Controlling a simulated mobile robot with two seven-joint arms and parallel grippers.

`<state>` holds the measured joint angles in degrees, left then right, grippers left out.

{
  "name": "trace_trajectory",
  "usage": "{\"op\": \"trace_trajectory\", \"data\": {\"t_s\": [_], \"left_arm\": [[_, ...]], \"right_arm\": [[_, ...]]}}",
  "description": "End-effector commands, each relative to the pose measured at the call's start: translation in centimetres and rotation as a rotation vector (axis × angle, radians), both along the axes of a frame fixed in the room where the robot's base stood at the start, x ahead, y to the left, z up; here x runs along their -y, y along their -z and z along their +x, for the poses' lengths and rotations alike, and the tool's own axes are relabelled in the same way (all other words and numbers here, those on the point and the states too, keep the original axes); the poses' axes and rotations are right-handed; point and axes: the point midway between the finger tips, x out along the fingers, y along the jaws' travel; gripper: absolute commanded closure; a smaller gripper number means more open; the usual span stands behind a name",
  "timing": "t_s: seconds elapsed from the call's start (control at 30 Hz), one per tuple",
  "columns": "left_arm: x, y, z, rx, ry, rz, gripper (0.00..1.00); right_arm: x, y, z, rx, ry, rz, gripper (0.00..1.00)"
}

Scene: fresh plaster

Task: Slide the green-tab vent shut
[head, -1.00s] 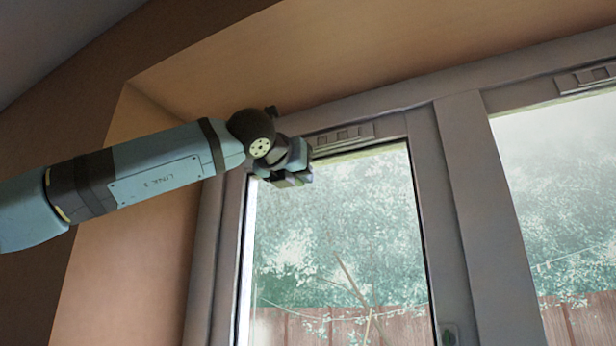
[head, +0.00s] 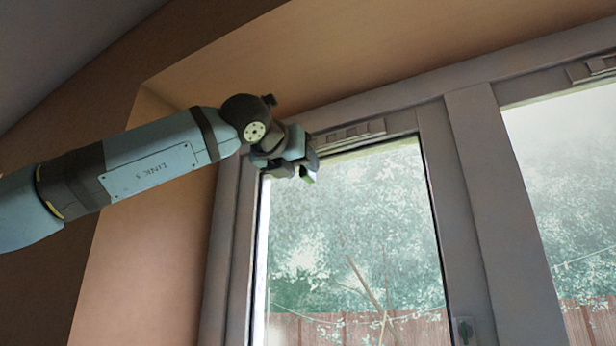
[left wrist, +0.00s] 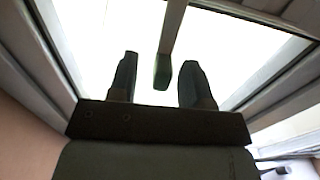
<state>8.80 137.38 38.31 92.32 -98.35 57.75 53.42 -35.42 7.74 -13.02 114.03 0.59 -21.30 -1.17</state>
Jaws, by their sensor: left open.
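The vent (head: 350,132) is a slim grey strip on the top rail of the left window frame. My left gripper (head: 312,170) is at its left end, just under the rail, and hides that part of the vent. In the left wrist view my left gripper (left wrist: 160,62) is open, with one dark finger on each side. A dark green tab (left wrist: 162,74) shows between the fingers, below the end of a grey bar. Gaps show on both sides of the tab, so no finger appears to touch it. My right gripper is in no view.
A second vent (head: 592,68) sits on the right window's top rail. The tan reveal (head: 300,70) runs close above and left of my arm. A window handle (head: 465,330) is low on the frame. The space in front of the glass (head: 350,230) is clear.

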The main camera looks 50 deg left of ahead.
Motion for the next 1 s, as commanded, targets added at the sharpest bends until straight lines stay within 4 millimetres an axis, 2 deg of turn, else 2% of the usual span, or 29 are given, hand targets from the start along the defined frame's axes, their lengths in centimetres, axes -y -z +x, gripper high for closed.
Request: {"op": "trace_trajectory", "data": {"t_s": [0.03, 0.2, 0.4, 0.6, 1.0], "left_arm": [[0.4, 0.3, -1.4, 0.005, 0.0, 0.001, 0.55], [1.6, 0.3, -5.1, 0.003, 0.0, 0.001, 0.55], [2.5, 0.2, -8.2, 0.002, 0.0, -0.002, 0.55], [2.9, 0.1, -9.4, -0.001, -0.001, -0.001, 0.55], [2.9, 0.1, -9.5, -0.001, -0.001, -0.001, 0.55]], "right_arm": [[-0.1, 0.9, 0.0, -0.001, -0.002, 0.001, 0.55], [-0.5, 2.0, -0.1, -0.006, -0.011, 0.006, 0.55], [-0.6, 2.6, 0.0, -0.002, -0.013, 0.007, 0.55], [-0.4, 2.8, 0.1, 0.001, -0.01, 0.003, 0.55], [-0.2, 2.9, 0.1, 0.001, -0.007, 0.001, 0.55]]}}
